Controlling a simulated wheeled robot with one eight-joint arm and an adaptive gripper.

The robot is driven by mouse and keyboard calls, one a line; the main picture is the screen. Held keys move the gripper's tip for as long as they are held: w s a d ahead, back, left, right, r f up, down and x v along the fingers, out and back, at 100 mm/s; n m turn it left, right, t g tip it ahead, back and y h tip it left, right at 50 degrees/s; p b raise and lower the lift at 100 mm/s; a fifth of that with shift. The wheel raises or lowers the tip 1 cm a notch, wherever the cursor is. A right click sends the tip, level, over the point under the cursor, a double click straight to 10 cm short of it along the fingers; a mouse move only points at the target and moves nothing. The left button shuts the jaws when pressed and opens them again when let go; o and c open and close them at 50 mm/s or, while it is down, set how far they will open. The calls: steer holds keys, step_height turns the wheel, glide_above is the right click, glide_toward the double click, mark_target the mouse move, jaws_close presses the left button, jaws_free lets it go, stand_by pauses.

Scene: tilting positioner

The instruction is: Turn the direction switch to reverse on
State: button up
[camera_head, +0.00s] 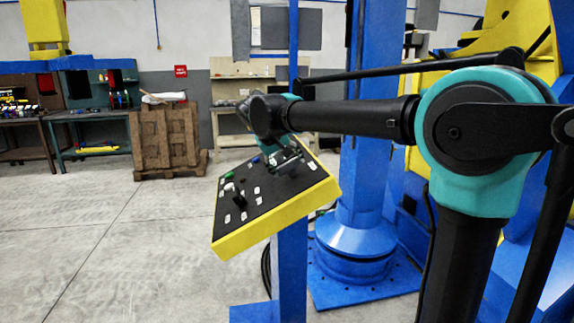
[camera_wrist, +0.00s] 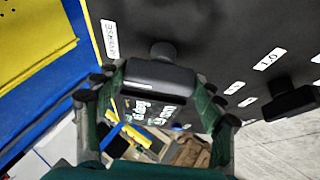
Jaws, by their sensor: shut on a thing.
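The control panel (camera_head: 262,205) is a tilted black board with a yellow rim. In the wrist view, its black face (camera_wrist: 215,40) carries a white label reading REVERSE (camera_wrist: 109,39). The direction switch (camera_wrist: 160,76) appears as a black block-shaped knob between the fingers, near that label. My gripper (camera_wrist: 157,92) is shut on this knob, with one finger on each side. In the head view, my gripper (camera_head: 286,160) is at the upper right part of the panel. The arm and gripper hide the knob there, and its exact pointing direction is unclear.
Another black knob (camera_wrist: 288,102) sits to the right beside labels, one reading 1.0. The panel stands on a blue post (camera_head: 291,262). A thick blue column (camera_head: 364,150) rises behind it at the right. Open concrete floor (camera_head: 110,250) lies to the left.

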steer(key=o, duration=1.2)
steer(key=shift+c, duration=0.2)
steer(key=v, duration=1.2)
